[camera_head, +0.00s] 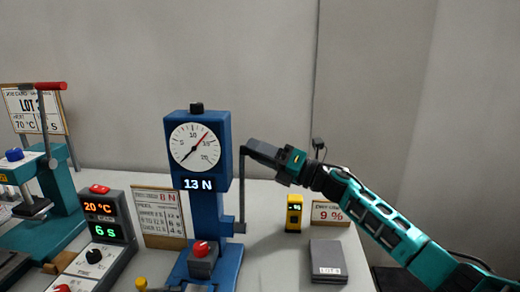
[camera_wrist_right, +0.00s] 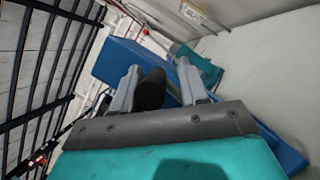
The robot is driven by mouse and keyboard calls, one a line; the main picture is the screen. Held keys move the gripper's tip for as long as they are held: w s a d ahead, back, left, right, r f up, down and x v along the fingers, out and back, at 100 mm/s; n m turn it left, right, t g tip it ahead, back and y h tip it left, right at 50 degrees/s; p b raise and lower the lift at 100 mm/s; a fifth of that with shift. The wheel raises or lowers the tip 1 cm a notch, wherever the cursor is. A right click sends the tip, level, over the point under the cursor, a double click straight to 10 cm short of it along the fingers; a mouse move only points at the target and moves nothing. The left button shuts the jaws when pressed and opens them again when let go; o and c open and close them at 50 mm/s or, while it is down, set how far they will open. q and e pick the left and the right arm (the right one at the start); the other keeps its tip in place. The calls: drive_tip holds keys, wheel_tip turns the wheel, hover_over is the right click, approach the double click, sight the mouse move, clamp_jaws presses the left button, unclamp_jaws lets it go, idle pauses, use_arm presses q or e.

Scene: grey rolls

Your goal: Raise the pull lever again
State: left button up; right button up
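A blue pull tester (camera_head: 207,215) stands on the white bench in the head view. Its dial (camera_head: 194,146) has a red needle and a black needle, and its display (camera_head: 198,184) reads 13 N. The pull lever is a grey upright rod (camera_head: 242,192) on the tester's right side. My right gripper (camera_head: 246,151) is at the rod's upper end. In the right wrist view, a dark round grip (camera_wrist_right: 151,90) lies between the two fingers (camera_wrist_right: 160,85), with a gap showing on its right. Whether the other finger touches it is unclear. My left gripper is out of view.
A teal press with a red-tipped lever (camera_head: 50,86) and a timer box (camera_head: 104,222) stand at left. A board (camera_head: 158,212) leans behind. Right of the tester are a yellow device (camera_head: 294,213), a 9 % sign (camera_head: 331,214) and a grey flat block (camera_head: 328,256).

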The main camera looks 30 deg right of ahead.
drive_tip(key=shift+o, duration=0.7)
drive_tip(key=shift+f, duration=0.15)
drive_tip(key=shift+r, duration=0.2)
drive_tip(key=b+v, duration=0.2)
drive_tip(key=v, duration=1.1)
drive_tip(key=shift+f+b, duration=0.1)
drive_tip(key=shift+b, duration=0.2)
